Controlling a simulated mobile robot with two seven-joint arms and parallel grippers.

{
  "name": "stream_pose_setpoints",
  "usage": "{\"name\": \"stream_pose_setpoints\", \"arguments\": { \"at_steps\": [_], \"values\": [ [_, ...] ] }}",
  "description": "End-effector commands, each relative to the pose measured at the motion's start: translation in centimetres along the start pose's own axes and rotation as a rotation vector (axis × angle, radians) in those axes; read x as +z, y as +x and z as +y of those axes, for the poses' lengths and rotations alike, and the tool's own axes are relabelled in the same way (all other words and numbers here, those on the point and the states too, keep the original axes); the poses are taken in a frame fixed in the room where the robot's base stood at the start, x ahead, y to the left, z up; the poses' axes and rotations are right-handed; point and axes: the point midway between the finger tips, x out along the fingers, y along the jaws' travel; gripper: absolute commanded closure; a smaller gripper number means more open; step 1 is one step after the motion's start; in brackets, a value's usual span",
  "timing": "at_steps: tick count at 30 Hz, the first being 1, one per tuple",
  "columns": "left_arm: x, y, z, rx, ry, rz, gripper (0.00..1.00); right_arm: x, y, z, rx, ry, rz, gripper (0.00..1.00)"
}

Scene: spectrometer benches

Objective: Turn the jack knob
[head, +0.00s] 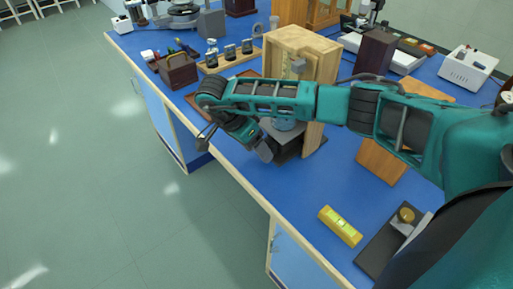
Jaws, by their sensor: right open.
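A dark lab jack (286,153) stands on the blue bench by the foot of the wooden box frame. My right arm crosses in front of it and covers much of it. I cannot make out its knob, which seems hidden behind my arm and hand. My right gripper (236,146) hangs at the bench's front edge, just left of the jack. It is open, with nothing seen between its fingers. Whether a finger touches the jack I cannot tell. My left gripper is not in view.
A pale wooden box frame (302,42) stands behind my forearm. A yellow spirit level (340,226) lies on the bench at front right, near a dark plate with a brass knob (406,215). A wooden rack of jars (229,56) and a toolbox (178,71) stand further left. The floor at left is clear.

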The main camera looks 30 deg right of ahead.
Motion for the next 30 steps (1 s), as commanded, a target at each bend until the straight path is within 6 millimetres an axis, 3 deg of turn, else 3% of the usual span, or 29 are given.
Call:
{"name": "stream_pose_setpoints", "arguments": {
  "at_steps": [11,27,30],
  "values": [
    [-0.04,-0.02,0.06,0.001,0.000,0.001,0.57,-0.01,0.72,0.01,0.000,0.000,0.000,0.37],
    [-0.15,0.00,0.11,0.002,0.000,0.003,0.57,0.02,0.67,0.00,0.000,-0.001,0.000,0.88],
    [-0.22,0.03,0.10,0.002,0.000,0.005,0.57,0.02,0.66,0.00,0.000,0.000,0.000,0.93]
  ]
}}
